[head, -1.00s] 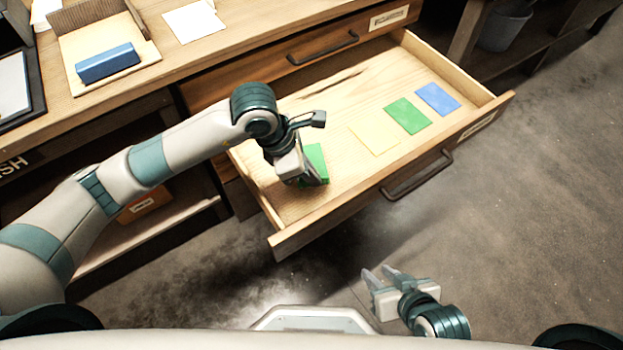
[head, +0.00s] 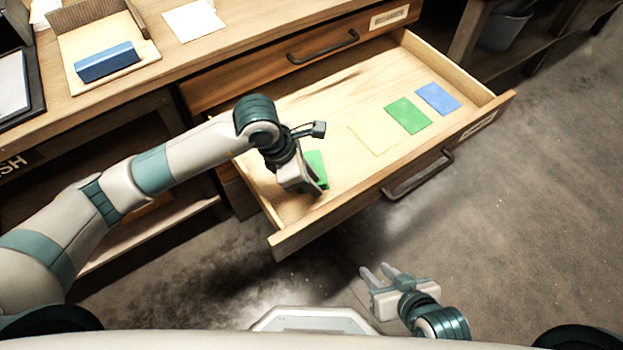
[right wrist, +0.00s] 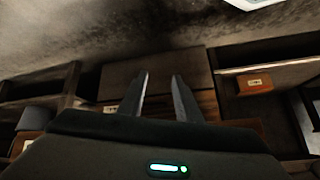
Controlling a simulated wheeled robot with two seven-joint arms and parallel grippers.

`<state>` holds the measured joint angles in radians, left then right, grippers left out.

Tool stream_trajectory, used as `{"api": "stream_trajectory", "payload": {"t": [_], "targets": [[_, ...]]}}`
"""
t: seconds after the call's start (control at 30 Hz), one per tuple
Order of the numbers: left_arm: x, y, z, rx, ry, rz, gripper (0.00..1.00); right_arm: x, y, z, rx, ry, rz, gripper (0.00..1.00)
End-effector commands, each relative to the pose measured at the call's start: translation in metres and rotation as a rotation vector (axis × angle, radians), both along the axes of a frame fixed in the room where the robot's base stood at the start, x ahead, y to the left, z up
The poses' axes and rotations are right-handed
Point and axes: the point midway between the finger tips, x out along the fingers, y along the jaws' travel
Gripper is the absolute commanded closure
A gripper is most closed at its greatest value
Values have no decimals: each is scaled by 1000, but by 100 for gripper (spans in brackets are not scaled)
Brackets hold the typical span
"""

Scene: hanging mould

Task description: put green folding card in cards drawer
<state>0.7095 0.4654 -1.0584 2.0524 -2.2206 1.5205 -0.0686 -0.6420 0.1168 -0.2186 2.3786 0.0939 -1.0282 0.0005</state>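The cards drawer (head: 285,212) is pulled out below the desk top. A green folding card (head: 318,164) is at the drawer's left part, partly hidden by my left gripper (head: 314,190). My left gripper is inside the drawer area, right at the card; its fingertips are hidden, so I cannot tell whether it grips the card or whether the card touches the drawer floor. My right gripper (head: 378,276) is open and empty in front of the drawer, above the floor. Its two spread fingers also show in the right wrist view (right wrist: 159,92).
Flat yellow (head: 374,139), green (head: 408,116) and blue (head: 438,98) pieces lie in the drawer's right part. A closed drawer (head: 305,62) is above it. A blue block (head: 107,63) sits in an open box on the desk. A bin (head: 505,30) stands at the back right.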

Motion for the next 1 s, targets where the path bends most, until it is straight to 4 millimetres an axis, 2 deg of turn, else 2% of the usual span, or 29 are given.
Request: {"api": "stream_trajectory", "payload": {"t": [0.2, 0.37, 0.8, 1.0], "targets": [[0, 0, 4, 0, -1, 0, 78, -3, -1, 0, -8, 18, 1, 69], [0, 6, 18, -1, -3, 1, 78, -4, -3, -1, -13, 25, 1, 69], [-8, 34, 87, 0, -4, 1, 78, -5, -9, -5, -33, 61, -5, 69], [-10, 42, 107, 0, -1, -1, 78, -4, -11, -5, -42, 68, -9, 69]]}}
